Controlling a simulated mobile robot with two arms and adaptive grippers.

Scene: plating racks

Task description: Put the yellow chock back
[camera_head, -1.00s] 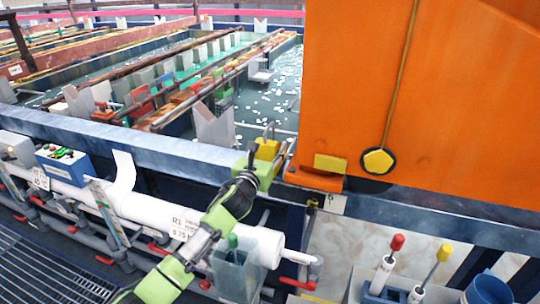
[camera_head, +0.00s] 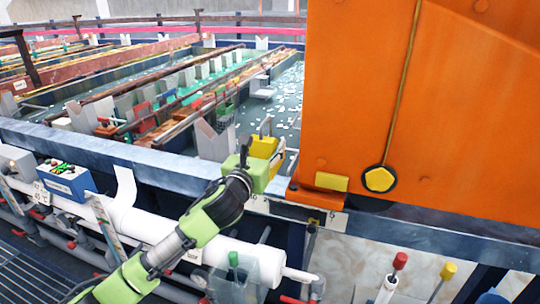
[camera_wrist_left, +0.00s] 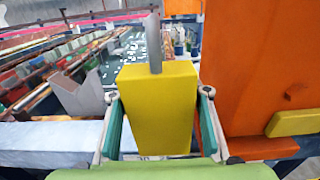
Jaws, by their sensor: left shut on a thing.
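My left gripper (camera_wrist_left: 158,96) is shut on the yellow chock (camera_wrist_left: 158,115), with one finger on each side of it. A grey metal handle rises from the chock's top. In the head view the chock (camera_head: 264,147) is held above the blue-grey tank rim (camera_head: 170,160), just left of the big orange body (camera_head: 400,90). The gripper (camera_head: 262,165) partly covers it there. Whether the chock touches the rim is unclear. My right gripper is not in view.
A yellow block (camera_head: 332,182) sits on the orange body's foot, close right of the chock. A grey V-notched post (camera_head: 214,140) stands to the left. Racks and water lie behind. A white pipe (camera_head: 160,220) and a clear bin (camera_head: 235,275) are below the rim.

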